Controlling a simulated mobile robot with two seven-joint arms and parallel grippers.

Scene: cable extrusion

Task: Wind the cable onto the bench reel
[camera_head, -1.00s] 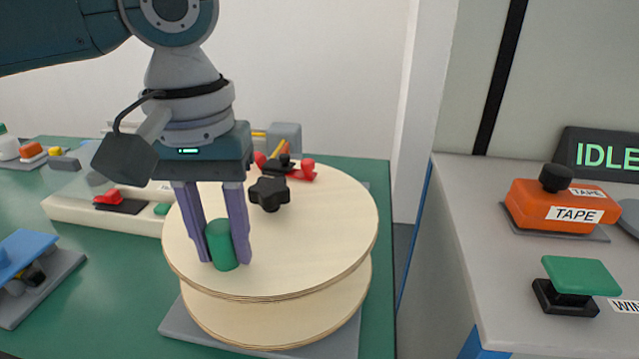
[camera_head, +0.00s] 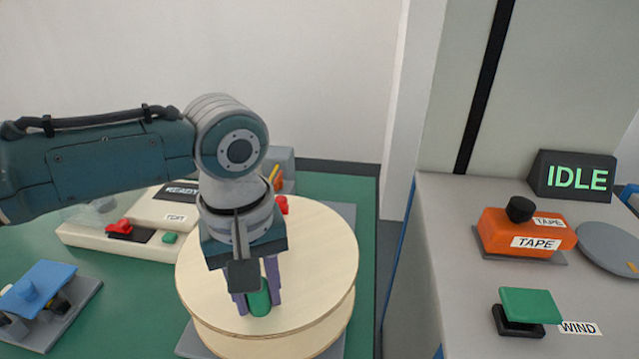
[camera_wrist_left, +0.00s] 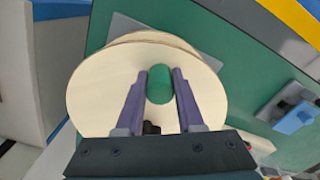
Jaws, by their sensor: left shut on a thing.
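The bench reel (camera_head: 320,245) is a pale wooden drum with two round flanges on a grey base plate, standing on the green bench. A green upright crank knob (camera_head: 259,300) stands on its top flange near the front edge. My left gripper (camera_head: 258,296) is shut on the green knob, with a purple finger on each side of it. The wrist view also shows the knob (camera_wrist_left: 160,84) between the two fingers, above the reel's top (camera_wrist_left: 100,92). A black central knob is mostly hidden by my arm. No cable is clearly visible on the reel. My right gripper is not in view.
A blue-topped device (camera_head: 40,290) and a white device with red and green buttons (camera_head: 125,238) stand left on the bench. To the right, a grey counter holds an orange TAPE device (camera_head: 525,238), a green WIND button (camera_head: 530,305) and an IDLE display (camera_head: 578,177).

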